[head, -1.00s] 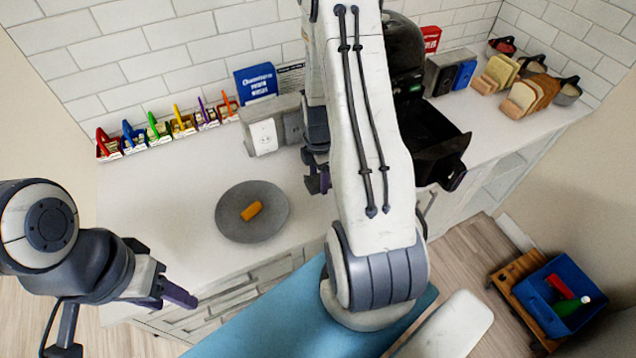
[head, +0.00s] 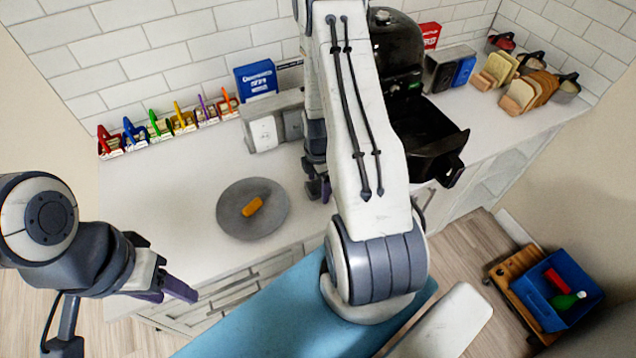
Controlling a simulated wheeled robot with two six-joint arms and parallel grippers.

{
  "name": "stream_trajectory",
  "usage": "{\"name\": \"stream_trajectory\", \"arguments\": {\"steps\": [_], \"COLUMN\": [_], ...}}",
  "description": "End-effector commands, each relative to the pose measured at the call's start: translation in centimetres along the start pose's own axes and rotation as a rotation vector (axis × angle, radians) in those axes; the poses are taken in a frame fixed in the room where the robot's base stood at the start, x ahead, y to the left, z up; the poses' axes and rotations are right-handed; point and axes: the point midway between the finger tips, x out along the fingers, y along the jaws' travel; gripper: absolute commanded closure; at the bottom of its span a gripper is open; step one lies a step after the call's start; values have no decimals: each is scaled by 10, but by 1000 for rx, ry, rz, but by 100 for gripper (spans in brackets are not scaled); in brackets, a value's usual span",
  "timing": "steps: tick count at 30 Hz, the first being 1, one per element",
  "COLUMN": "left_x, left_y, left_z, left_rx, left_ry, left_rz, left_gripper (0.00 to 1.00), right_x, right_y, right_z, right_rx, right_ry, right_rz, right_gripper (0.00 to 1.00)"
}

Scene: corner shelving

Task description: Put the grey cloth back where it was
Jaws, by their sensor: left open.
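I cannot make out a grey cloth in the head view. A flat grey round plate or mat (head: 232,225) lies on the white counter, with an orange-yellow piece (head: 252,207) on it. My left gripper (head: 168,291) is open and empty, off the counter's front edge at the lower left. My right gripper (head: 319,188) is over the counter, right of the grey round. It is partly hidden behind my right arm, so its jaws and anything between them do not show clearly.
Several small coloured clips or holders (head: 160,127) line the wall. A blue box (head: 257,80) and grey toaster-like boxes (head: 265,130) stand behind. A black appliance (head: 425,133) has its drawer out. Bread slices (head: 535,88) stand at right. A blue bin (head: 572,273) sits on a low cart.

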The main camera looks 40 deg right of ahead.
Motion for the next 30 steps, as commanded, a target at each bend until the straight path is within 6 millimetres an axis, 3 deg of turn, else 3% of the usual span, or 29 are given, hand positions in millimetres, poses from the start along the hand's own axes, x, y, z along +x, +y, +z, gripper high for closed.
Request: {"name": "stream_trajectory", "arguments": {"steps": [8,24,30], "left_x": [1,25,28], "left_y": [0,-2,-2], "left_z": [0,1,2], "left_rx": [0,-4,-5], "left_ry": [0,0,0], "left_rz": [0,0,0], "left_gripper": [50,50,50], "right_x": [-10,-104,-121], "right_y": [2,1,0], "right_z": [0,0,0], "right_rx": [0,0,0], "right_ry": [-1,-1,0], "right_rz": [4,5,2], "right_gripper": [0,0,0]}}
